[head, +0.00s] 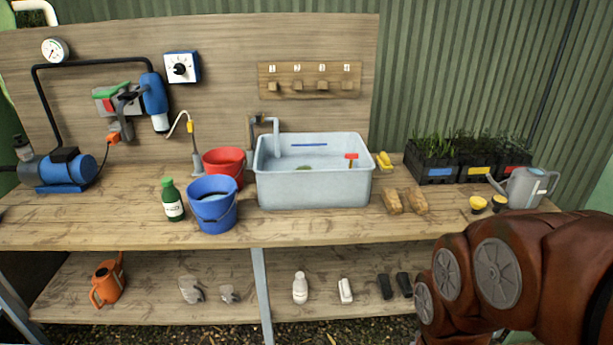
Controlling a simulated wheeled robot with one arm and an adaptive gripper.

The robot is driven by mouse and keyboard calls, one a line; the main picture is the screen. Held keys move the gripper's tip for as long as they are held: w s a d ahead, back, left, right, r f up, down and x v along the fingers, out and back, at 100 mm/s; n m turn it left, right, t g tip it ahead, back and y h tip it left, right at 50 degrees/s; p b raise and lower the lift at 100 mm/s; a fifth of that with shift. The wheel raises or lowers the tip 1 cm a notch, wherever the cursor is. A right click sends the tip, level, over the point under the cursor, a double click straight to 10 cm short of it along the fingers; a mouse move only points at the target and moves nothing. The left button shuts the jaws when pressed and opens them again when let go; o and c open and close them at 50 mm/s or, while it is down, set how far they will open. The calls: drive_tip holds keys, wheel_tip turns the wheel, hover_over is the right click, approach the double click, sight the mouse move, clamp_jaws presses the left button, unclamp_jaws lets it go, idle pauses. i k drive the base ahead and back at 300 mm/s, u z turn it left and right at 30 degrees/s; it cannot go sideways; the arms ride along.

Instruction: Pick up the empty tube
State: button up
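My brown arm (560,265) fills the lower right and covers the shelf's right end. My gripper is not in view.
A grey water tub (315,190) stands mid-bench, with blue (213,212) and red (224,160) buckets to its left. A watering can (527,188) stands at right. The bench front is mostly clear.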

sight(390, 195)
drive_tip(key=u, duration=0.3)
drive_tip(key=k, duration=0.5)
drive_tip(key=u, duration=1.05)
drive_tip(key=i, duration=0.95)
drive_tip(key=z, duration=0.9)
drive_tip(key=i, duration=0.85)
drive_tip(key=z, duration=0.9)
